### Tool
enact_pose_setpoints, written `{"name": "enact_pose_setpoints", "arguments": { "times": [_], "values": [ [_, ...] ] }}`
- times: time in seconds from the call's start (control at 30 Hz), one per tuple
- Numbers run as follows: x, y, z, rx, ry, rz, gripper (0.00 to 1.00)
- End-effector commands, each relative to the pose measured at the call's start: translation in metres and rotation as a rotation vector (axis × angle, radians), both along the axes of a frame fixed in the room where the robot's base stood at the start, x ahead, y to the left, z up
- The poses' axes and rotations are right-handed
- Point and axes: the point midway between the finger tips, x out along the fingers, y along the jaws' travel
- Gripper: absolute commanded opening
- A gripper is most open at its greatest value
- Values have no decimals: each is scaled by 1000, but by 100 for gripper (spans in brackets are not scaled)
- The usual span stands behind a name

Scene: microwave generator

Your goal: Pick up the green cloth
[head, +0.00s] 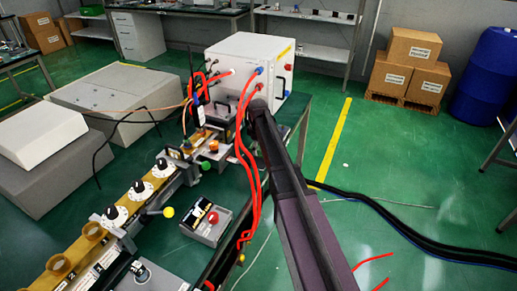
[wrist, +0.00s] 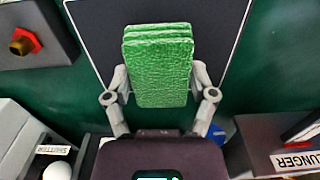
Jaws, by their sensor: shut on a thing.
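The green cloth (wrist: 160,78) is a folded, textured block with several layers at its top edge. It shows in the middle of the wrist view, between the two grey fingers of my gripper (wrist: 161,84). The fingers are shut on its left and right sides. A dark panel lies behind the cloth, and I cannot tell how far off it is. In the head view my dark arm reaches up toward the white box, and I cannot make out the gripper or the held cloth there.
The white box (head: 247,62) with red cables stands on the bench. A long yellow-brown tube with dials (head: 115,214) runs at lower left. A small control box (head: 206,221) lies beside it. Cardboard boxes (head: 411,62) and a blue barrel (head: 490,65) stand at back right.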

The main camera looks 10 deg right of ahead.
Motion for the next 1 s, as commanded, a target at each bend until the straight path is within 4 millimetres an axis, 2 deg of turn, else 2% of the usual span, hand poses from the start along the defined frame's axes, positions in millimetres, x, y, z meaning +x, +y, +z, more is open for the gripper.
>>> {"name": "enact_pose_setpoints", "arguments": {
  "times": [0.03, 0.27, 0.3, 0.7, 1.0],
  "values": [
    [0, 0, 8, 0, 0, 0, 41],
    [0, 0, 28, 0, 0, 0, 41],
    [-14, 0, 25, 0, 0, 0, 41],
    [-105, 0, 32, 0, 0, 0, 41],
    [-148, 0, 36, 0, 0, 0, 41]
  ]
}}
